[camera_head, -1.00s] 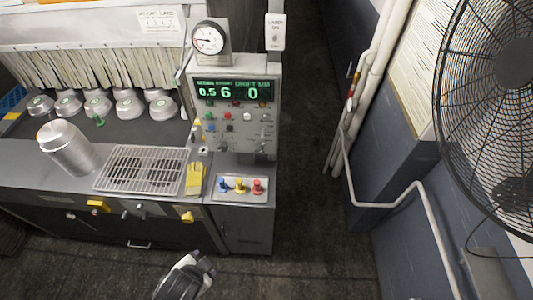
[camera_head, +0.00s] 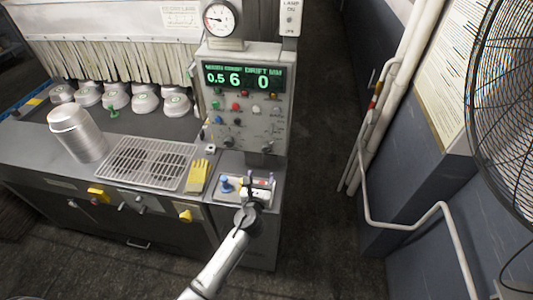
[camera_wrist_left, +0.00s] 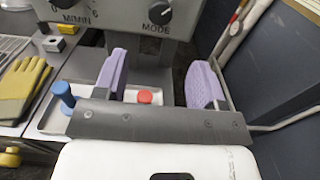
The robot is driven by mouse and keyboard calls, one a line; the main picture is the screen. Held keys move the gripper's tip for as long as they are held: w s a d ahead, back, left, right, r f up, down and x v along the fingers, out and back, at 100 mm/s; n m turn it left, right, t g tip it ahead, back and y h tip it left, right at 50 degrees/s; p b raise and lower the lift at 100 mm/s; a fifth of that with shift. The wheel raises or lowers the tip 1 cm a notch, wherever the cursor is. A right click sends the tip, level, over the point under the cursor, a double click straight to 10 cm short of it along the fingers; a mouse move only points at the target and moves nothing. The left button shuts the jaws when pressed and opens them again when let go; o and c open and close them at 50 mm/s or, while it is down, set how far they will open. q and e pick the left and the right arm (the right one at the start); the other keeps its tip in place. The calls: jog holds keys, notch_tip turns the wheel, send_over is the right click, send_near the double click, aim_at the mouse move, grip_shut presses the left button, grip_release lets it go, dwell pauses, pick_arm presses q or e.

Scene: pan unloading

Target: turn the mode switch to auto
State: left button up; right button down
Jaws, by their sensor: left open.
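The mode switch (camera_wrist_left: 160,12) is a dark round knob above the word MODE at the top of the left wrist view, partly cut off. In the head view the mode knob (camera_head: 267,147) is small at the control panel's (camera_head: 243,95) lower right; its setting is too small to read. My left gripper (camera_head: 260,184) is in front of and below the panel, over the small tray. Its purple-padded fingers (camera_wrist_left: 160,80) are spread and empty, apart from the knob, which shows between and beyond them. My right gripper is out of view.
The small tray (camera_wrist_left: 50,118) holds a blue peg (camera_wrist_left: 65,95) and a red-topped peg (camera_wrist_left: 145,97) close under my gripper. Yellow gloves (camera_head: 198,175), a wire rack (camera_head: 147,162) and stacked pans (camera_head: 77,133) are left. Pipes (camera_head: 368,130) and a fan (camera_head: 510,110) stand right.

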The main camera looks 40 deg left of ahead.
aim_at(267, 151)
pick_arm(q)
jog(key=b+x, duration=0.1)
jog(key=x, duration=1)
jog(key=shift+w+b, duration=0.1)
jog(key=shift+b, duration=0.3)
jog(key=shift+w+a, duration=0.3)
jog(key=shift+w, duration=0.3)
jog(key=shift+c, duration=0.2)
jog(key=c, duration=0.9)
jog(key=shift+o, duration=0.2)
